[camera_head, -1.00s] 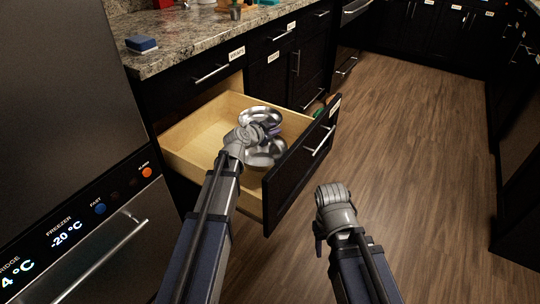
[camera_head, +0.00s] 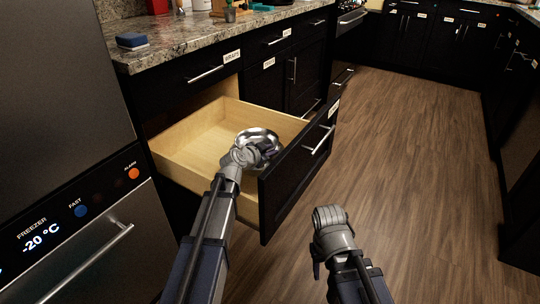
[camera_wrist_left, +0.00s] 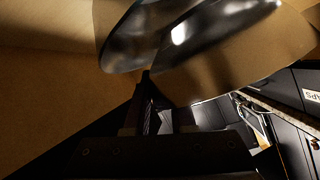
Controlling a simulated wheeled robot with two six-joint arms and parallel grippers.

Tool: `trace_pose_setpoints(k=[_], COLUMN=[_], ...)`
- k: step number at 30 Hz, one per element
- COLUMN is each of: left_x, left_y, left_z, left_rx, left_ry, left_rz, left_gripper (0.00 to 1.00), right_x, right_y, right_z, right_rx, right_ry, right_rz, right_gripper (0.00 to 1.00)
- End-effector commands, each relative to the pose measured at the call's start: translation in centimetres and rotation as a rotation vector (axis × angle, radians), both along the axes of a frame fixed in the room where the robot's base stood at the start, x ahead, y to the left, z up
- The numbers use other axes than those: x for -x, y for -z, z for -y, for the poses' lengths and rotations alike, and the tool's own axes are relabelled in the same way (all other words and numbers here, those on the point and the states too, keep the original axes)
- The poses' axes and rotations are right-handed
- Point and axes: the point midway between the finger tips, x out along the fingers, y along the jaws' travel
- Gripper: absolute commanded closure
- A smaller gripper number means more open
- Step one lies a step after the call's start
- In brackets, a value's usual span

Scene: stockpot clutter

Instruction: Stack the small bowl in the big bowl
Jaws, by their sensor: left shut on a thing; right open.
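Two shiny steel bowls are in the open drawer area. In the head view they overlap, and one rim and inside (camera_head: 258,136) shows just beyond my left gripper (camera_head: 262,156). In the left wrist view one bowl (camera_wrist_left: 122,38) is at upper left and another curved bowl (camera_wrist_left: 245,52) is at upper right, very close together. My left gripper is shut on a bowl, apparently the small one, by its edge; its fingertips are partly hidden. Whether one bowl sits inside the other cannot be told. My right gripper (camera_head: 318,260) is open and empty, in front of the drawer over the floor.
The wooden drawer (camera_head: 195,147) is pulled out, with bare space at its left. Its black front (camera_head: 290,185) stands between the bowls and the floor. A stone counter (camera_head: 190,45) with a blue sponge (camera_head: 131,40) is above. A fridge (camera_head: 60,100) is at left.

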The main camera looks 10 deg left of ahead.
Motion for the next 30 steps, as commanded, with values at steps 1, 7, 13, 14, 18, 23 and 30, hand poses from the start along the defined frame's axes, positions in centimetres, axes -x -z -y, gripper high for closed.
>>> trace_pose_setpoints(k=[1, 7, 13, 14, 18, 23, 30], left_x=[0.0, 0.0, 0.0, 0.0, 0.0, 0.0, 0.0], left_y=[-0.2, 0.1, 0.7, 0.8, 1.1, 1.0, 1.0], left_z=[0.0, 0.0, 0.0, 0.0, 0.0, 0.0, 0.0], left_rx=[0.0, 0.0, 0.0, 0.0, 0.0, 0.0, 0.0], left_ry=[-0.001, -0.001, -0.001, -0.001, -0.001, 0.0, 0.0], left_rz=[0.001, 0.001, 0.001, 0.001, 0.001, 0.0, 0.0], left_gripper=[1.0, 1.0, 1.0, 1.0, 1.0, 0.7, 0.46], right_x=[0.0, 0.0, 0.0, 0.0, 0.0, 0.0, 0.0], right_y=[-0.2, 0.1, 0.7, 0.8, 1.2, 1.0, 1.0], right_z=[0.0, 0.0, 0.0, 0.0, 0.0, 0.0, 0.0], right_rx=[0.0, 0.0, 0.0, 0.0, 0.0, 0.0, 0.0], right_ry=[0.0, 0.001, 0.002, 0.002, 0.003, 0.003, 0.003], right_rz=[0.0, 0.0, 0.0, 0.0, 0.0, 0.0, 0.0], right_gripper=[0.5, 0.5, 0.5, 0.5, 0.5, 0.5, 0.5])
